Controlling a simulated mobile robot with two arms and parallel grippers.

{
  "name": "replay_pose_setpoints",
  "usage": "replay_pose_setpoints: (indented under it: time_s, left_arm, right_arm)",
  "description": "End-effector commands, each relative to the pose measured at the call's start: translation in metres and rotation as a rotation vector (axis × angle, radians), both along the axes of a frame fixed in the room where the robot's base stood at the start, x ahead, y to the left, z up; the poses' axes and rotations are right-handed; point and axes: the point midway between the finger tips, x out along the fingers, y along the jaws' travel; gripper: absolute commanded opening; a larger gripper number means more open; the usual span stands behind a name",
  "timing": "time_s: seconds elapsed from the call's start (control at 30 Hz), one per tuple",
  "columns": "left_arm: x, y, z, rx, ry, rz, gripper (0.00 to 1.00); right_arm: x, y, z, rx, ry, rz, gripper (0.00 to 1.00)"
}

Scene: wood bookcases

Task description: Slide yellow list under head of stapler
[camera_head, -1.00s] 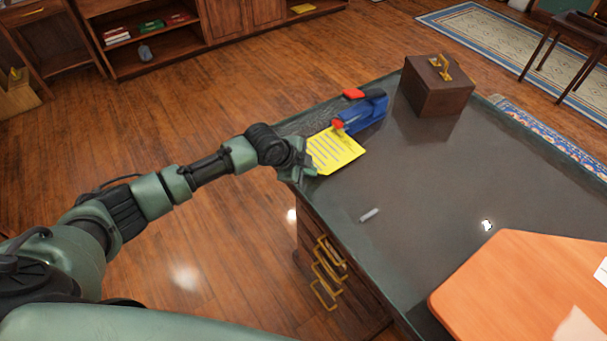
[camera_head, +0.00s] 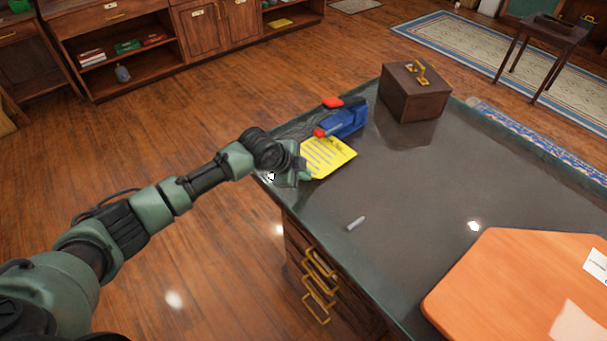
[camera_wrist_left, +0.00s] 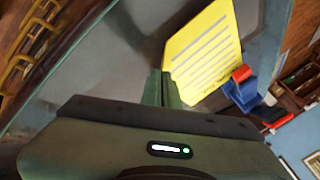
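The yellow list (camera_head: 328,157) lies near the left edge of the dark desk (camera_head: 400,190), with lines of writing on it. The blue stapler (camera_head: 347,122) with red parts stands just beyond the list, whose far edge is close to the stapler's red tip. Whether the list reaches under the head I cannot tell. My left gripper (camera_head: 305,172) is at the list's near left edge. In the left wrist view, the fingers (camera_wrist_left: 165,90) look close together at the edge of the list (camera_wrist_left: 203,52), and the stapler (camera_wrist_left: 242,90) is to its right. My right gripper is not in view.
A brown wooden box (camera_head: 415,92) with a gold handle stands behind the stapler. A small grey cylinder (camera_head: 355,223) lies on the desk. An orange board (camera_head: 515,285) covers the front right. The desk's middle is clear.

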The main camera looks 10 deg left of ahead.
Motion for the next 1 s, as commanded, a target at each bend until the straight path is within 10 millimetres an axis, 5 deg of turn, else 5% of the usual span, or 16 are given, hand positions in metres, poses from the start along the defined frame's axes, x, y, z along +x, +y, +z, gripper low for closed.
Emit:
replay_pose_setpoints:
  time_s: [0.43,0.57,1.0]
  left_arm:
    - [0.0013,-0.0009,-0.0003,0.0,0.0,0.0,0.0]
    - [0.0013,-0.0008,-0.0002,0.0,0.0,0.0,0.26]
    - [-0.004,0.0039,0.0096,0.0,-0.002,0.001,0.26]
  right_arm:
    - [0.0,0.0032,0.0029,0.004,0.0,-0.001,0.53]
    - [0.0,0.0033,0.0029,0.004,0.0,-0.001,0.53]
    - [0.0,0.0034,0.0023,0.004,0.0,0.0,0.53]
